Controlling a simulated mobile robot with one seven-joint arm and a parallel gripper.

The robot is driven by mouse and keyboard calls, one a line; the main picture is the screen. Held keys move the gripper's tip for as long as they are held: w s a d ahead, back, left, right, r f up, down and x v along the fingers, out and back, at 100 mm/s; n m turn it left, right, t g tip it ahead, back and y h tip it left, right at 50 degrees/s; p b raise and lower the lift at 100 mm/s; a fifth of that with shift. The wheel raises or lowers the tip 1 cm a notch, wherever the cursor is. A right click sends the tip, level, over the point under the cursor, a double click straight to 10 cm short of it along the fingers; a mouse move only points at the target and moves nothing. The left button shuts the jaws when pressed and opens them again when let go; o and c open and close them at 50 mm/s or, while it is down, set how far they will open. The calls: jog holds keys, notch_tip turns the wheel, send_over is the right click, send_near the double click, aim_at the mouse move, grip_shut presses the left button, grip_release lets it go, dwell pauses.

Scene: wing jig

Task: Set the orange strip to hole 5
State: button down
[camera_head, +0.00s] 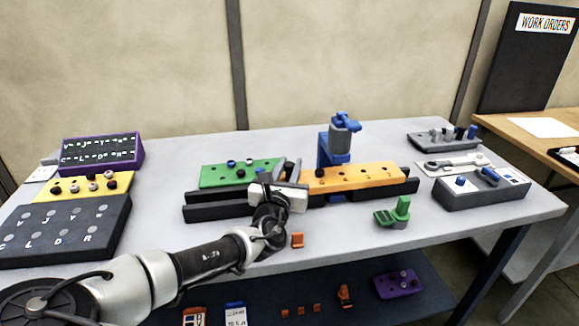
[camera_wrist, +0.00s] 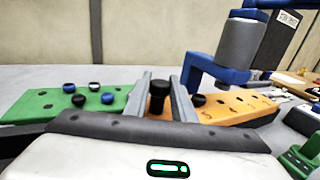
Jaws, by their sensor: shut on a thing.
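The orange strip (camera_head: 365,177) lies along the dark rail on the right half of the jig, with a row of marked holes on its top. It also shows in the wrist view (camera_wrist: 245,105), right of my fingers, its marks too small to read surely. My gripper (camera_head: 287,172) is at the strip's left end, its grey fingers (camera_wrist: 161,97) shut on a black knob (camera_wrist: 159,92). What the knob is fixed to is hidden behind the gripper body. A second dark knob (camera_wrist: 199,99) stands on the strip just right of the fingers.
A green strip (camera_head: 215,177) with blue and black pegs lies to the left. A blue clamp (camera_head: 328,148) with a grey cylinder rises behind the orange strip. A green stand (camera_head: 393,213) and small orange block (camera_head: 297,240) sit in front. A grey box (camera_head: 482,193) stands at right.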

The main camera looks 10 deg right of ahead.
jog(key=d+p, duration=0.1)
jog(key=d, duration=0.4)
jog(key=shift+a, duration=0.1)
jog(key=c, duration=1.5)
grip_release()
jog(key=p+v, duration=1)
jog(key=v, duration=0.6)
jog(key=shift+s+a+r+p, duration=0.1)
jog(key=shift+s+a+p, duration=0.1)
jog(key=shift+p, duration=0.1)
jog(key=shift+s, duration=0.4)
